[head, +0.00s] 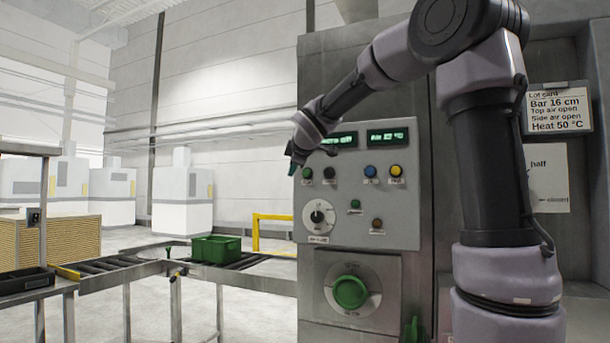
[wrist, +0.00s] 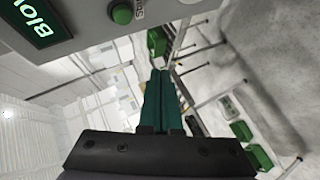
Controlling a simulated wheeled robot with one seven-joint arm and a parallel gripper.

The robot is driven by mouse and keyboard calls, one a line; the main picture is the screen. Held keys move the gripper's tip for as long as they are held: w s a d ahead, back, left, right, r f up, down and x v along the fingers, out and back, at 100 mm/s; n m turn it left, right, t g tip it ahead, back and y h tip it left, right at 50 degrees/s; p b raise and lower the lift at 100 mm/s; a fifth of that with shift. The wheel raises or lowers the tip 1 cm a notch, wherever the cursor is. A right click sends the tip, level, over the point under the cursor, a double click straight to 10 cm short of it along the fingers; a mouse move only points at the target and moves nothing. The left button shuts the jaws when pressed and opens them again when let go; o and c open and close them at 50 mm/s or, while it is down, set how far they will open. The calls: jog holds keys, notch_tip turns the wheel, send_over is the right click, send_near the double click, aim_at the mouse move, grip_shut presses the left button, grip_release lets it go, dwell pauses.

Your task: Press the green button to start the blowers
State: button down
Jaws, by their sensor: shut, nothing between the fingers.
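The grey control panel (head: 408,215) faces me in the head view. A green button (head: 306,172) sits at the left end of its button row, under a display partly hidden by my arm. In the wrist view this green button (wrist: 122,13) is at the top edge, beside a partly cut-off label and a display starting "Blow" (wrist: 43,22). My gripper (head: 292,168) is at the panel's left edge, close to the button. In the wrist view its green fingers (wrist: 159,73) are shut and empty, with the tips apart from the button in the picture. The exact depth gap is unclear.
Black (head: 329,173), blue (head: 370,171) and yellow (head: 396,171) buttons share the row. Below are a dial (head: 318,217), a smaller green button (head: 355,204) and a large green knob (head: 350,292). A roller conveyor with a green crate (head: 215,248) stands to the left.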

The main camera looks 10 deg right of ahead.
aim_at(304, 171)
jog(key=shift+w+d, duration=0.85)
jog(key=shift+w, duration=0.3)
jog(key=shift+w+d, duration=0.8)
jog(key=shift+w, duration=0.3)
jog(key=shift+w+d, duration=0.85)
jog(key=shift+w, duration=0.3)
jog(key=shift+w+d, duration=0.25)
jog(key=shift+w, duration=0.1)
jog(key=shift+w+d, duration=0.3)
jog(key=shift+w, duration=0.1)
dwell(0.5)
jog(key=shift+s+a, duration=0.5)
jog(key=shift+s, duration=0.25)
jog(key=s+a, duration=0.1)
jog(key=s, duration=0.1)
jog(key=s+a, duration=0.2)
